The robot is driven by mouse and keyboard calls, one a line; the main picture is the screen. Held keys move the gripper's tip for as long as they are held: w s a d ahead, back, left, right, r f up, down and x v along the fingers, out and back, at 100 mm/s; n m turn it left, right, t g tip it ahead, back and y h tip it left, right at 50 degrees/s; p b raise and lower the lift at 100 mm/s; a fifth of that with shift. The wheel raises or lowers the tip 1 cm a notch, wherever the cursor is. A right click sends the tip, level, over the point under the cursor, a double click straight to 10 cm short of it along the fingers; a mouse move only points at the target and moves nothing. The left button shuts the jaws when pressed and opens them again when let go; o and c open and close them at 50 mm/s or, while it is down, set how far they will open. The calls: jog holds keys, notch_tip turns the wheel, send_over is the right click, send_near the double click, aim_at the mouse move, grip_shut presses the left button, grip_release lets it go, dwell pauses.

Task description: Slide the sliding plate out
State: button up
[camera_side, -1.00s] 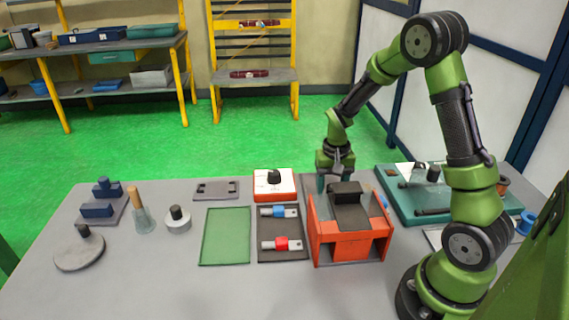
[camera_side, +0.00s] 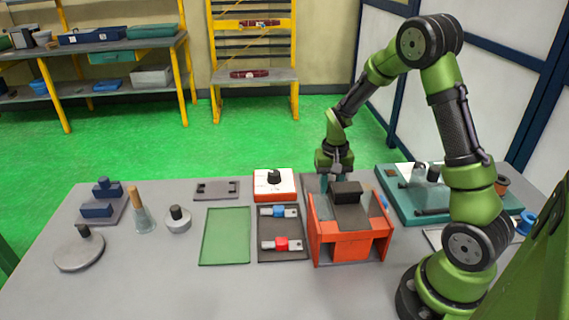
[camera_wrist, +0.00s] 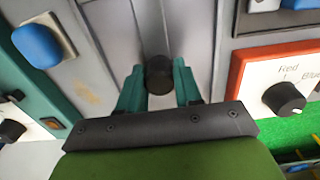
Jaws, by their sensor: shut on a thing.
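The orange fixture (camera_side: 341,247) stands on the grey table in the side view, with a dark block on its sloped top. The grey sliding plate (camera_side: 312,183) sticks out at the back of the fixture. It also shows in the wrist view (camera_wrist: 150,30), running between straight edges. My gripper (camera_side: 335,178) is behind the fixture, low over the plate. In the wrist view its teal fingers (camera_wrist: 158,88) are shut on a round black knob (camera_wrist: 159,72) on the plate. The fingertips are partly hidden behind the fixture in the side view.
A white and orange control box (camera_side: 273,184) with a black knob stands close to the left of my gripper. A dark tray (camera_side: 282,251) with blue and red parts is left of the fixture. A teal base (camera_side: 410,208) is to the right.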

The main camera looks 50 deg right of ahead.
jog(key=shift+w+d, duration=3.2)
jog(key=o, duration=0.8)
jog(key=shift+c, duration=0.2)
jog(key=shift+r, duration=0.1)
jog(key=shift+r, duration=2.95)
jog(key=s+a+r+n+t, duration=0.1)
jog(key=s+a+r+t, duration=0.1)
jog(key=s+a+r, duration=0.3)
jog(key=s+a+r+n+t+y, duration=0.1)
jog(key=s+a+r, duration=0.4)
jog(key=a, duration=0.6)
jog(key=s+a+r+n+t+y, duration=0.1)
jog(key=s+a+r+n+t, duration=0.2)
jog(key=s+a+r, duration=0.3)
jog(key=shift+s+a+t, duration=0.6)
jog(key=shift+s+a, duration=0.45)
jog(key=shift+s, duration=0.2)
